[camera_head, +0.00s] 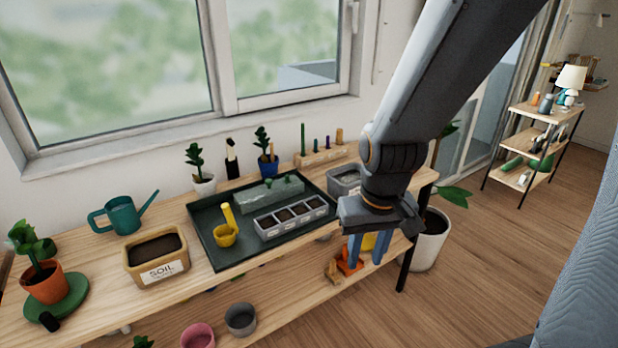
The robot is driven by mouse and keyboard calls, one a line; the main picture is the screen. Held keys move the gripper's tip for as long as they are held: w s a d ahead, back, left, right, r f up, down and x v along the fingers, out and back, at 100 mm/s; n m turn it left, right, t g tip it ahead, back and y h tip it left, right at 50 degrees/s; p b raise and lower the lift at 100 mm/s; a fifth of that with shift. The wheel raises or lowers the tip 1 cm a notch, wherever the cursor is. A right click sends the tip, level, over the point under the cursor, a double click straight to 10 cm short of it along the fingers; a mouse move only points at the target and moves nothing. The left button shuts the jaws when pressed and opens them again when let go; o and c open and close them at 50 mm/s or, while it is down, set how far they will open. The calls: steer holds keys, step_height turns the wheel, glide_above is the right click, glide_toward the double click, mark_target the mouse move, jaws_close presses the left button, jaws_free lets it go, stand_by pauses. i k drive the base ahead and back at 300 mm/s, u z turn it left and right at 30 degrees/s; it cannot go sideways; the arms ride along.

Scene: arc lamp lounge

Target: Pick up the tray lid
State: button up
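A low, pale grey-green block-like piece (262,193) lies at the back of the dark green tray (205,222) on the bench; it may be the tray lid, but I cannot tell for sure. Small green sprouts show at it. A grey seedling tray (293,218) with soil-filled cells sits in front of it, apparently uncovered. My gripper (367,252) points down at the bench's right front edge, to the right of the green tray. Its blue fingers are apart. A yellow thing shows behind the fingers and seems not held. My gripper and arm hide part of the bench's right end.
A yellow scoop (226,230) stands in the green tray's left part. A soil box (156,258), a teal watering can (123,216) and a potted plant (45,283) stand left. A grey bin (344,181) is beside the tray. A white floor pot (431,240) stands right.

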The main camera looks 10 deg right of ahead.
mark_target(272, 192)
steer(key=z, duration=0.05)
steer(key=i, duration=1.45)
steer(key=u, duration=0.85)
